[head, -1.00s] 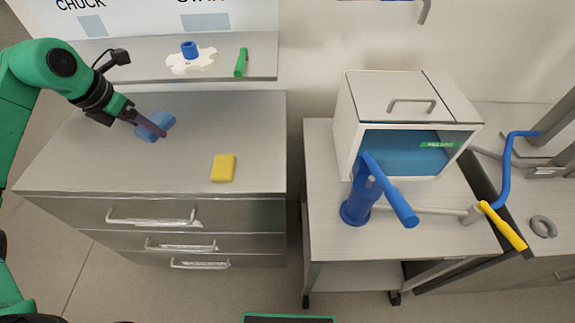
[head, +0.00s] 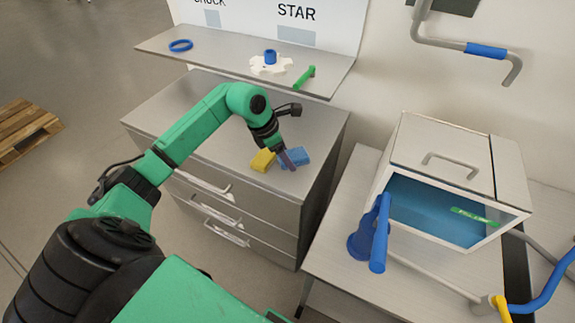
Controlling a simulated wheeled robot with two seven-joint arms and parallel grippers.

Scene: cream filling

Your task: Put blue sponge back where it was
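The blue sponge (head: 298,157) is at the right part of the grey drawer cabinet's top (head: 225,115), just right of the yellow sponge (head: 262,161). My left gripper (head: 289,160) reaches down to the blue sponge from above and is shut on it. One dark finger crosses its near face; the other finger is hidden. I cannot tell whether the sponge rests on the cabinet top or is slightly above it. My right gripper is not in view.
A shelf (head: 225,62) behind the cabinet holds a blue ring (head: 181,45), a white part (head: 268,66) and a green piece (head: 304,78). A white box (head: 452,160) and a blue tool (head: 370,238) stand on the right table. The cabinet top's left side is clear.

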